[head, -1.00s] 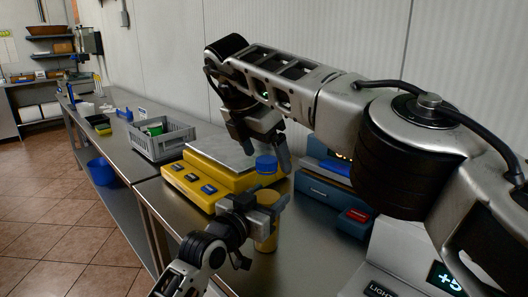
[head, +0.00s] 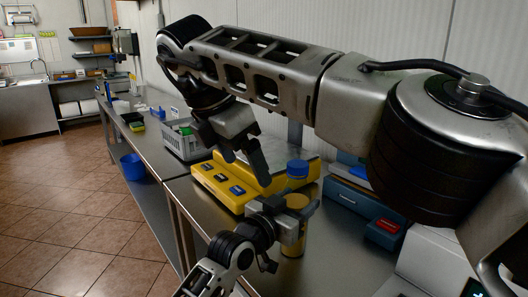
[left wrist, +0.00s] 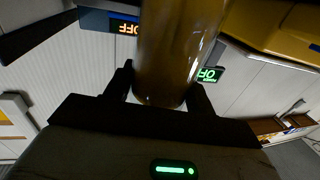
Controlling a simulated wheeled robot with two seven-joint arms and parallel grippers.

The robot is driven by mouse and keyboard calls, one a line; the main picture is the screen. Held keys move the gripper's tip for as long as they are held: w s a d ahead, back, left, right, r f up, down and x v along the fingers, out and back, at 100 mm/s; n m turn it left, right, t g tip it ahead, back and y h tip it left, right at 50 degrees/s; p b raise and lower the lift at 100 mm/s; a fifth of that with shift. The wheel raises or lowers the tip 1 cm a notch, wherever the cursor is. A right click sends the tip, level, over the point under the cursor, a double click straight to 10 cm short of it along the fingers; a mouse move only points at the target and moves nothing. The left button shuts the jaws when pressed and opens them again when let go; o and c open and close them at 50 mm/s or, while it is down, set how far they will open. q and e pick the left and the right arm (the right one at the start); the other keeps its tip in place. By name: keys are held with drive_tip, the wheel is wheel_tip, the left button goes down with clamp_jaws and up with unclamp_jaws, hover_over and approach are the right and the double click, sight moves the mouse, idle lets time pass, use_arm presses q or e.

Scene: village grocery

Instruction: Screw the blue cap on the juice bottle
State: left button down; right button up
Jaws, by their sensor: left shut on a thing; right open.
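The juice bottle (head: 292,243), amber-yellow, stands upright in my left gripper (head: 292,222), which is shut around it. In the left wrist view the amber bottle (left wrist: 170,50) fills the space between the fingers.
The yellow scale (head: 222,187) stands behind and left of the bottle. A grey crate (head: 186,146) is further back on the counter. A blue device (head: 350,190) and a white machine (head: 430,262) stand to the right. Bare steel counter (head: 325,250) lies around the bottle.

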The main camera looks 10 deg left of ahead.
idle(0.4)
use_arm(q)
drive_tip(key=shift+c, duration=2.2)
unclamp_jaws()
drive_tip(key=shift+a, duration=0.1)
drive_tip(key=v, duration=1.6)
drive_tip(key=shift+b, duration=0.35)
drive_tip(key=shift+f, duration=0.1)
